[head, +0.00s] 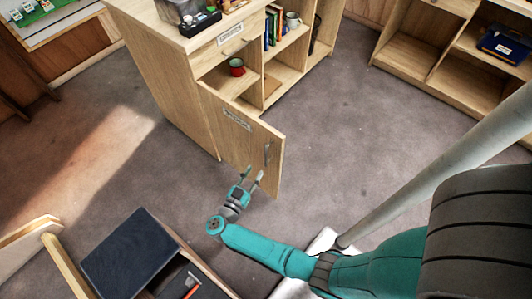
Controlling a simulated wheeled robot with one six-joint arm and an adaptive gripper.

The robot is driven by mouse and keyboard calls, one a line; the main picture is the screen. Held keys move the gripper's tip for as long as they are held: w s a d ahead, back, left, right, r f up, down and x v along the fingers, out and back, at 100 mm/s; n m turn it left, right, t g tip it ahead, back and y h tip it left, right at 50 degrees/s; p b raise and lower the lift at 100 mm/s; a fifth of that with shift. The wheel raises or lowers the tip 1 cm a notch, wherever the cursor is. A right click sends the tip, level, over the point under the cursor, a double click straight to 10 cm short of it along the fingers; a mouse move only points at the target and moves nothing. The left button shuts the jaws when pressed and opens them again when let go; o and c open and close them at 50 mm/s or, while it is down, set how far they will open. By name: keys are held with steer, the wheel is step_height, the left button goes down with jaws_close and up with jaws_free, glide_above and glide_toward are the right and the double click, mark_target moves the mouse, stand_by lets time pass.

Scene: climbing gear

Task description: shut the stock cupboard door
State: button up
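The stock cupboard door (245,145) is a light wooden panel with a label near its top and a metal handle (267,152) near its right edge. It stands open, swung out from the front of the wooden cupboard (155,85). Behind it the cupboard's shelf space shows, with a red mug (237,67) inside. My gripper (253,176) is just in front of the door's lower part, near and below the handle. Its two fingers are spread apart with nothing seen between them. I cannot tell whether a fingertip touches the door.
A dark-lidded box (130,250) stands open at the lower left, close to my arm. Wooden shelving (410,55) with a blue box (505,45) is at the upper right. The grey carpet (350,110) right of the door is clear.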

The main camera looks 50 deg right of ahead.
mark_target(266, 153)
steer(key=x, duration=1)
steer(key=shift+d, duration=0.15)
jaws_close()
